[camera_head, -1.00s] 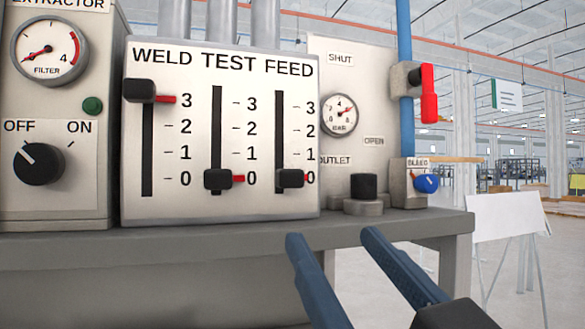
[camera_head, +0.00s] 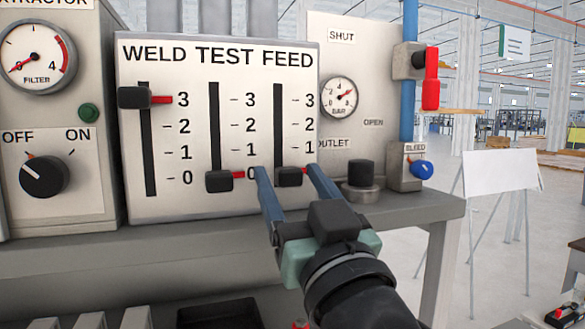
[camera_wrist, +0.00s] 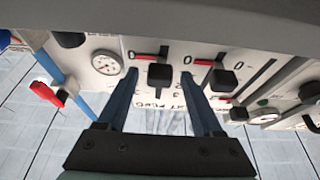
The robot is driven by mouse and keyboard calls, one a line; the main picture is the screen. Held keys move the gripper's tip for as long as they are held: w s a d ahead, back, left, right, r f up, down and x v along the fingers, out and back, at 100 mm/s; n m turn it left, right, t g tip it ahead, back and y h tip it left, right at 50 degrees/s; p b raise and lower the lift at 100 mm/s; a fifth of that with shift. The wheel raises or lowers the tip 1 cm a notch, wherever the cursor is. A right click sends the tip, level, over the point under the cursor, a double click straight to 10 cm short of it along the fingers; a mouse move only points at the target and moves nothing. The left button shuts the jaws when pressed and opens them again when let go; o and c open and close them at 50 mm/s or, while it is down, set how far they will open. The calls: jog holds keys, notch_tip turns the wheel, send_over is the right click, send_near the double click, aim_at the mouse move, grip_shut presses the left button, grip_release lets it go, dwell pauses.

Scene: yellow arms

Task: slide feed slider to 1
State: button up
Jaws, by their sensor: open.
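The feed slider (camera_head: 289,177) is a black knob with a red pointer, at the bottom of the FEED slot on the white three-slider panel. In the wrist view the feed slider (camera_wrist: 159,75) sits between the finger tips, with its pointer by the 0 mark. My gripper (camera_head: 288,170) is open, with one blue finger on each side of the knob, apparently not gripping it. The right finger hides the FEED 0 mark in the head view. The FEED 1 mark (camera_head: 310,148) shows just above.
The test slider (camera_head: 219,181) is at 0, close to my left finger. The weld slider (camera_head: 135,97) is at 3. A black outlet knob (camera_head: 361,173) stands right of my fingers. The grey bench edge (camera_head: 200,232) runs below the panel.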

jog(key=shift+w, duration=0.1)
grip_shut()
dwell(1.3)
